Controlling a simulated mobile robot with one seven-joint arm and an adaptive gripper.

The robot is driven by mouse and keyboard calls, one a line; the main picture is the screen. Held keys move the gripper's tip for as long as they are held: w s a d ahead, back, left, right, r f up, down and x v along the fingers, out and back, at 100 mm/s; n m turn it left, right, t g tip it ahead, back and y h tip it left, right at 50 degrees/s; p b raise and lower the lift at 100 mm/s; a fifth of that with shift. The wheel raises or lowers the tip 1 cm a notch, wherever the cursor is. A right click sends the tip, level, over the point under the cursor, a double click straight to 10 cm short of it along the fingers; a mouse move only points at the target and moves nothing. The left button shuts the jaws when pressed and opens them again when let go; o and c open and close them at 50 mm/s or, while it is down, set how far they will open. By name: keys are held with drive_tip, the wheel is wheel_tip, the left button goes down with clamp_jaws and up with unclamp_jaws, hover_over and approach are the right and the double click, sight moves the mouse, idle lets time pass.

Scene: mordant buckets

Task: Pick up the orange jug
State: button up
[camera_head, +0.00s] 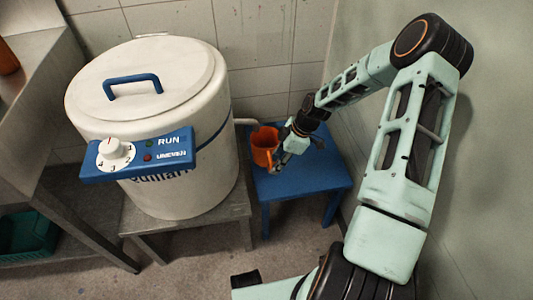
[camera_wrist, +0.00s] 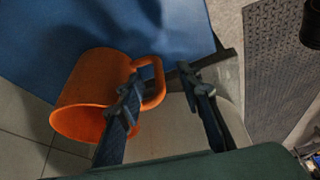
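The orange jug (camera_head: 263,148) stands on the blue stool (camera_head: 315,178) in the head view, close to the large white drum. My gripper (camera_head: 285,145) is at the jug's right side and partly covers it. In the wrist view the jug (camera_wrist: 88,90) is at the left, with its handle (camera_wrist: 157,84) towards the middle. My gripper (camera_wrist: 162,72) is open there. Its left finger overlaps the jug near the handle's opening, and its right finger is to the right, clear of the handle. Whether the left finger touches the jug cannot be told.
A white drum (camera_head: 190,95) with a blue-handled lid and blue control panel stands left of the stool on a grey stand (camera_head: 235,213). A tiled wall is behind, and a plain wall (camera_head: 490,130) is close at the right. A green crate (camera_head: 30,235) sits low at the left.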

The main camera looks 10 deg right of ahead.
sight(271, 166)
drive_tip(key=b+x, duration=0.1)
drive_tip(key=x, duration=0.3)
drive_tip(key=shift+w+a+f, duration=0.1)
drive_tip(key=shift+w, duration=0.15)
drive_tip(key=shift+c, duration=0.2)
clamp_jaws()
drive_tip(key=shift+w, duration=0.1)
